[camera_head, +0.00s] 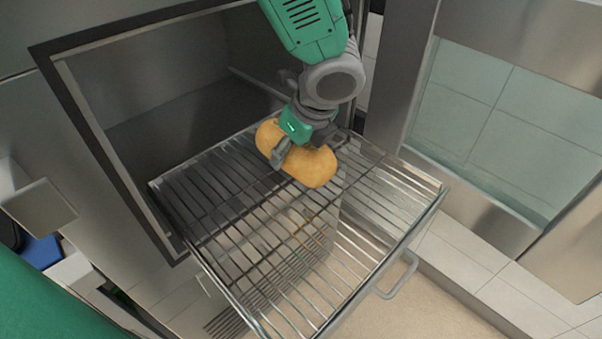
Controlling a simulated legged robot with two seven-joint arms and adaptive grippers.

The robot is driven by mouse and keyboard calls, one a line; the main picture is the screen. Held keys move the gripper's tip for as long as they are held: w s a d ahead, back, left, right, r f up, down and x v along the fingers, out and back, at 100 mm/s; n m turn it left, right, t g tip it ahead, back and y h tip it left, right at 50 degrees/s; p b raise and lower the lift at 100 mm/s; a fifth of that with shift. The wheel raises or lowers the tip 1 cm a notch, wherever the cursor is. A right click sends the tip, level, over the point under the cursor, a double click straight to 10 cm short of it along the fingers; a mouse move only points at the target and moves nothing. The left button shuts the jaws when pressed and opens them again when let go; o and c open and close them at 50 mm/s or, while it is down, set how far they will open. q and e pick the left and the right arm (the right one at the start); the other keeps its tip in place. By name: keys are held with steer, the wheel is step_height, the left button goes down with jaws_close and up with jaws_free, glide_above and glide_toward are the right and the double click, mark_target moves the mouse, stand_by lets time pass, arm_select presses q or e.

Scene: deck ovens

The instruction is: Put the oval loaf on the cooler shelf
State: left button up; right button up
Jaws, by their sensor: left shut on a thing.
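The oval loaf (312,166), golden brown, is at the back of a pulled-out wire shelf (345,235). My left gripper (290,150) reaches down from the top of the view and is shut on the loaf, its fingers covering part of the loaf's left half. The loaf is over the bars; I cannot tell whether it rests on them or hangs just above. The shelf juts out of an open metal compartment (165,115), and its bars are otherwise bare. My right gripper is not in view.
The shelf has a metal front rail with a handle (398,275). A steel-framed glass panel (490,125) stands at the right. A grey metal plate (40,208) and a blue item (40,251) are at the lower left. Tan floor (440,300) shows below, clear of objects.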

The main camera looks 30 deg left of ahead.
mark_target(312, 146)
arm_select(q)
step_height(312, 146, down, 4)
steer(key=shift+r, duration=0.25)
steer(key=shift+w+f+b, duration=0.2)
steer(key=shift+f+b, duration=0.15)
steer(key=shift+f, duration=0.3)
steer(key=shift+f+b, duration=0.3)
steer(key=shift+f, duration=1.2)
steer(key=shift+s+f, duration=0.1)
steer(key=o, duration=1.3)
steer(key=p+v, duration=0.2)
steer(key=v, duration=1)
